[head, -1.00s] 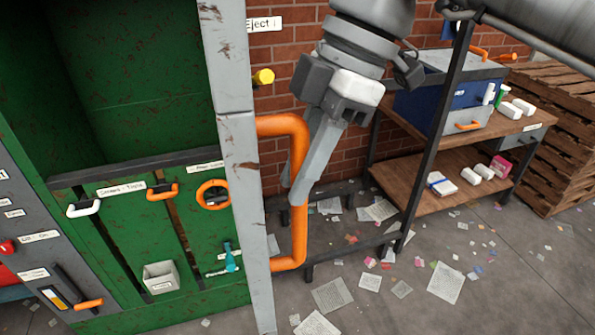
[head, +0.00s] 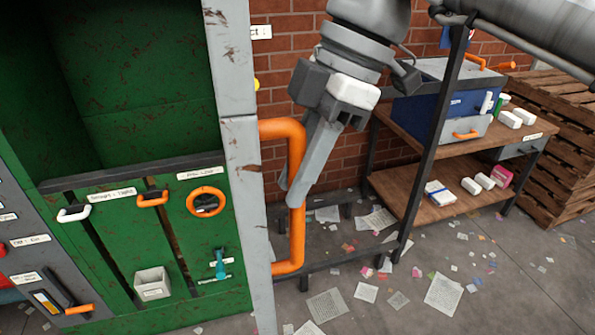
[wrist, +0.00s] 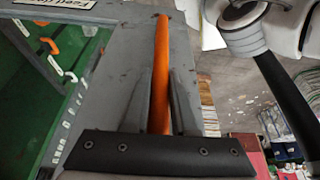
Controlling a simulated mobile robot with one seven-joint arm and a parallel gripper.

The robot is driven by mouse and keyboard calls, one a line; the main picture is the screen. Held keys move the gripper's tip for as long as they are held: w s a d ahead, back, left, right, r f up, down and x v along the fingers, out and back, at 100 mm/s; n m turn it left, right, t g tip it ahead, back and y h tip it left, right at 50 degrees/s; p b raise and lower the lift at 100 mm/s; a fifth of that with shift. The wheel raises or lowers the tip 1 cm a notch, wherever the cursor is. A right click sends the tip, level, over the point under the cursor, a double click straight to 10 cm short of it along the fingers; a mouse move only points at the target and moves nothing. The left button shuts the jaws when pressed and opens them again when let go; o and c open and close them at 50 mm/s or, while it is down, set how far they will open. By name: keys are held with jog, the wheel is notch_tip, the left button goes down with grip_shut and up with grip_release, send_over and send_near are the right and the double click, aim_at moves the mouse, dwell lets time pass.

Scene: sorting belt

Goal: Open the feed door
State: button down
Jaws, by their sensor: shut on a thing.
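The feed door is a grey, rust-flecked panel (head: 243,190) that I see nearly edge-on, standing out from the green machine (head: 130,110). An orange bar handle (head: 297,240) is fixed to its right side. My gripper (head: 292,192) is shut on the upright part of this handle, about midway down. In the wrist view the orange handle (wrist: 162,75) runs between the two grey fingers (wrist: 165,100), beside the door's grey face (wrist: 110,90). The door's hinge is hidden.
The machine front holds an orange ring (head: 206,202), a white handle (head: 74,213), an orange handle (head: 152,199) and a small bin (head: 152,284). A wooden bench (head: 430,203) with a blue box (head: 440,105) stands right. Papers litter the floor.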

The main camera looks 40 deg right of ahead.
jog(key=c, duration=0.7)
grip_release()
jog(key=p+v, duration=0.5)
jog(key=v, duration=1.2)
jog(key=shift+s+r, duration=0.1)
jog(key=shift+r, duration=0.15)
